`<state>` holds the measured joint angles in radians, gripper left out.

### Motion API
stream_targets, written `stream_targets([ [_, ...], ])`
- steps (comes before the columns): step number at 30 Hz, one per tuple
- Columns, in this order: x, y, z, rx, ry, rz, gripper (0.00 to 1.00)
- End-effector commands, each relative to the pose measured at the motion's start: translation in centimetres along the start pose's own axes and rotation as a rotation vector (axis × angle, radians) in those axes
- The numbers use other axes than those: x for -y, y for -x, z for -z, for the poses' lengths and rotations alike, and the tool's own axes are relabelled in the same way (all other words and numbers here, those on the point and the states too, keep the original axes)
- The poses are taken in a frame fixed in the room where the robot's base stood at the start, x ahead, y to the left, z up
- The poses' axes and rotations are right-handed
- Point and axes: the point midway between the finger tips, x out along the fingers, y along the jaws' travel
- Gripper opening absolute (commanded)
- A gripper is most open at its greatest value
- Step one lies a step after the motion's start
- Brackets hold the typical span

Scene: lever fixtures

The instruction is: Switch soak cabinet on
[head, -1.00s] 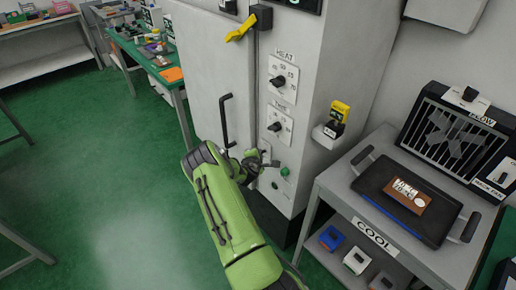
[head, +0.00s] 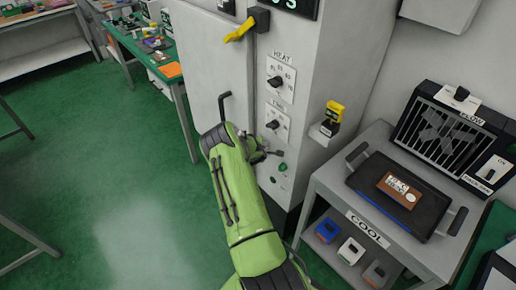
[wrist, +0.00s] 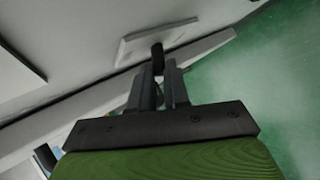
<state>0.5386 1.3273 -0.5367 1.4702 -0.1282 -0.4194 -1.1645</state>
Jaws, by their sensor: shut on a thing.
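The soak cabinet (head: 205,50) is the tall pale cabinet in the middle of the head view. Its front strip carries a HEAT dial (head: 275,82), a lower dial (head: 273,125) and a green button (head: 282,167). My gripper (head: 264,153) is at the strip, below the lower dial, largely hidden by my green arm. In the wrist view, my gripper (wrist: 163,76) is shut on a small black lever (wrist: 158,56), which stands out from a white plate (wrist: 150,40) on the cabinet face. The lever's on or off marking cannot be read.
A yellow latch handle (head: 239,32) and a black door handle (head: 222,104) are on the cabinet. A yellow-and-black block (head: 333,113) sits on a side bracket. A cart labelled COOL (head: 368,229) with a dark tray stands close right. Open green floor lies left.

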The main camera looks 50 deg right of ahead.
Motion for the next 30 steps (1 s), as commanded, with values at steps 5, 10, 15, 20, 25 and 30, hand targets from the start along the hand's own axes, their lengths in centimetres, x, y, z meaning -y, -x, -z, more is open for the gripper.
stream_targets([
  [5,0.0,0.0,0.0,0.0,-0.001,0.0,0.28],
  [10,0.0,0.0,0.0,0.0,0.0,-0.001,0.41],
  [15,0.0,0.0,0.0,0.0,0.0,-0.001,0.41],
  [20,-0.2,1.7,0.1,0.0,0.001,-0.001,0.41],
  [25,-0.2,6.1,0.0,0.001,-0.002,-0.001,0.41],
  [30,-0.2,10.9,0.1,0.0,-0.002,0.0,0.41],
])
